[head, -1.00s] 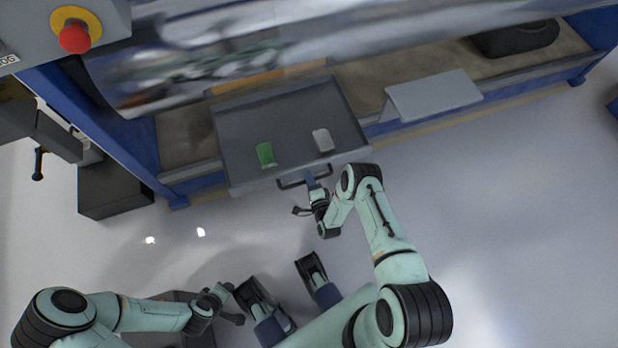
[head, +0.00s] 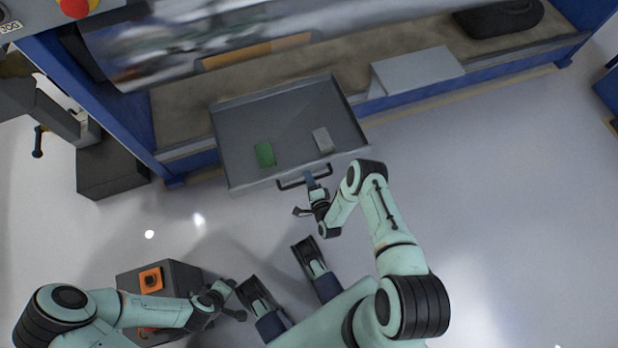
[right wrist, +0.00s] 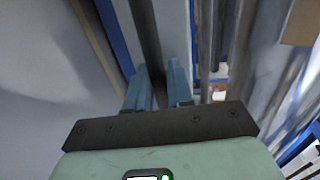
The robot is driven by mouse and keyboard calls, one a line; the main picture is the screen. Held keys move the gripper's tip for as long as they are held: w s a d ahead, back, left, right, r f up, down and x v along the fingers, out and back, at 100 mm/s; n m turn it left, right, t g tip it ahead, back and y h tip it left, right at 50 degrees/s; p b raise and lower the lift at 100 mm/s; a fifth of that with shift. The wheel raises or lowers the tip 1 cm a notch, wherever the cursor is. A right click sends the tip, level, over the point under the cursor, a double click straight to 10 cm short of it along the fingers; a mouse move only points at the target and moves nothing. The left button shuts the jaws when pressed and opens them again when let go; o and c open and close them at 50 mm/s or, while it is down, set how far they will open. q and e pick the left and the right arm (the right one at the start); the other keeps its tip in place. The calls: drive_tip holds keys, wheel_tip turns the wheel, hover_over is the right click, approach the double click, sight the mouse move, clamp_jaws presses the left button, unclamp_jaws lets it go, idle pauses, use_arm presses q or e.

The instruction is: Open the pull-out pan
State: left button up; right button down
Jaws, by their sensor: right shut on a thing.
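The pull-out pan (head: 285,100) is a grey tray that stands well out from the front of the blue machine in the head view. A green block (head: 265,155) and a grey block (head: 322,140) lie in it. Its dark bar handle (head: 290,183) is on the front edge. My right gripper (head: 312,182) is at the handle and shut on it. In the right wrist view its two blue fingers (right wrist: 158,88) sit on either side of a dark bar. My left gripper (head: 236,300) is low at the left, away from the pan; its fingers are too small to judge.
The blue machine frame (head: 185,158) runs across the back, with a light grey sloped plate (head: 418,72) right of the pan. A dark box (head: 110,168) stands at the left. An orange-topped box (head: 150,279) is near my left arm. The floor at the right is clear.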

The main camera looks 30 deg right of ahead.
drive_tip(key=c, duration=1.2)
unclamp_jaws()
drive_tip(key=shift+o, duration=0.2)
use_arm(q)
drive_tip(key=s+d+r+g+p, duration=0.1)
drive_tip(key=s+d+r+p, duration=0.1)
drive_tip(key=s+r+p, duration=0.1)
drive_tip(key=shift+s+r+g+h, duration=0.15)
drive_tip(key=shift+s+g+h, duration=0.15)
drive_tip(key=shift+s, duration=0.5)
use_arm(e)
drive_tip(key=v, duration=1.2)
use_arm(q)
drive_tip(key=shift+d, duration=0.1)
use_arm(e)
drive_tip(key=shift+d, duration=0.1)
